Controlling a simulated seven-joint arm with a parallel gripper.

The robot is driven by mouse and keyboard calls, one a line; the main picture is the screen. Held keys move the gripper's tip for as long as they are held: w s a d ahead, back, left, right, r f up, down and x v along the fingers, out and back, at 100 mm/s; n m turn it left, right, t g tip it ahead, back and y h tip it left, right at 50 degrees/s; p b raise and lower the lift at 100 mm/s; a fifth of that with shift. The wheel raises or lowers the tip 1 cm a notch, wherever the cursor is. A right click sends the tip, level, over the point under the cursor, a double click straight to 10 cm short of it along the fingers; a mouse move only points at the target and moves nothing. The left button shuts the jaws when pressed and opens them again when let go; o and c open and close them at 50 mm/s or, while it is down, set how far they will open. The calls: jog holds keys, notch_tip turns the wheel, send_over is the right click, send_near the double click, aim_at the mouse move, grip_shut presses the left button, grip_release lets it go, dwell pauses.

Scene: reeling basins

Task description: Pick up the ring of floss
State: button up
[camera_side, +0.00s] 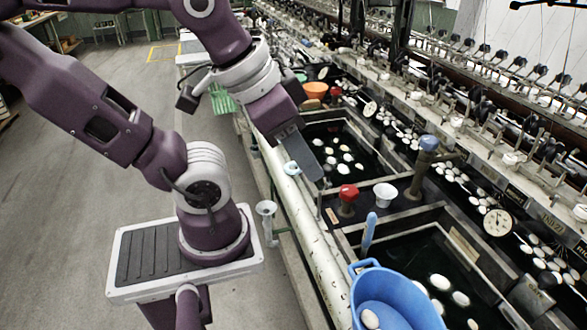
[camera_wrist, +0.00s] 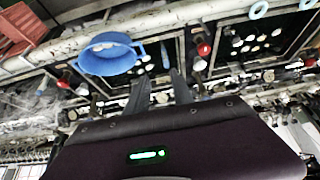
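A small pale blue ring (camera_side: 291,168), which looks like the ring of floss, lies on the ledge by the white pipe in the side view, just left of my fingers. My gripper (camera_side: 310,168) points down over the basin edge. In the wrist view its two dark fingers (camera_wrist: 160,80) stand apart with nothing between them.
A blue tub (camera_side: 390,300) with a handle stands in front; it also shows in the wrist view (camera_wrist: 108,62). Dark water basins (camera_side: 330,135) hold white cocoons. A red knob (camera_side: 348,192), a white cup (camera_side: 385,194) and a post (camera_side: 422,165) stand between the basins.

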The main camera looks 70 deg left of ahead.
jog(key=w+a+f+n+g, duration=0.1)
jog(key=w+a+f+g, duration=0.1)
jog(key=w+a+f, duration=0.35)
jog(key=g+y, duration=0.5)
jog(key=y, duration=0.2)
send_near(296, 171)
jog(key=a, duration=0.1)
jog(key=shift+n, duration=0.4)
jog(key=x, duration=0.7)
jog(key=shift+d+f, duration=0.15)
jog(key=shift+f, duration=0.2)
grip_shut()
